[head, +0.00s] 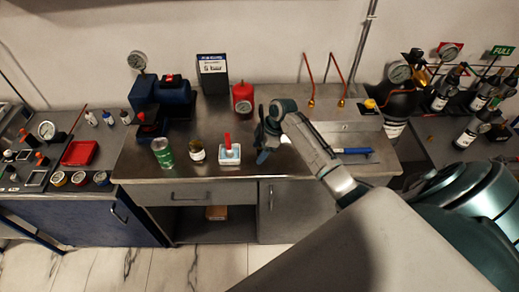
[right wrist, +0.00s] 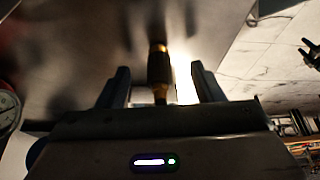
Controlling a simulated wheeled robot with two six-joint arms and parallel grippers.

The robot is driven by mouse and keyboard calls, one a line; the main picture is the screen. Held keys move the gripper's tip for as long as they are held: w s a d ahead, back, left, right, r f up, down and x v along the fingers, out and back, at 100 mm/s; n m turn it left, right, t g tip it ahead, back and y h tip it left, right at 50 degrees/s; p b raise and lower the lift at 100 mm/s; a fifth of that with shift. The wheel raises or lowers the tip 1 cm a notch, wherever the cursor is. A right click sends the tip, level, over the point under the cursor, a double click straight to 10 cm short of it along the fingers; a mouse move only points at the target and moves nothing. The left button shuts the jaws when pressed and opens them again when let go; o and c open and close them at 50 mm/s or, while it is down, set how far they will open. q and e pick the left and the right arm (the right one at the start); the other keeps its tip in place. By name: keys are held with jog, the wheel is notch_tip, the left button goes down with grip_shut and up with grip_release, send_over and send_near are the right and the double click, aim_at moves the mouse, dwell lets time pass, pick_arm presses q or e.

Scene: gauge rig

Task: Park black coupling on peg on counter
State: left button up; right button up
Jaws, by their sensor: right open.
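My right gripper (head: 264,146) is low over the middle of the steel counter (head: 300,172) in the head view, its fingers pointing down. In the right wrist view its two fingers (right wrist: 160,84) stand apart. A dark coupling with brass-coloured ends (right wrist: 159,68) shows between them, with a gap on each side. In the head view the gripper hides this coupling. I cannot make out the peg for certain in either view. My left gripper is not in view.
A white tray with a red-handled item (head: 229,154), a jar (head: 197,151) and a green can (head: 162,153) stand left of the gripper. A blue-handled tool (head: 352,151) lies right. Two copper tubes (head: 309,82) rise at the back.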

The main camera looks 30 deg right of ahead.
jog(key=b+v, duration=0.3)
jog(key=v, duration=0.7)
jog(key=shift+d+r, duration=0.2)
jog(key=shift+r, duration=0.15)
jog(key=shift+s, duration=0.1)
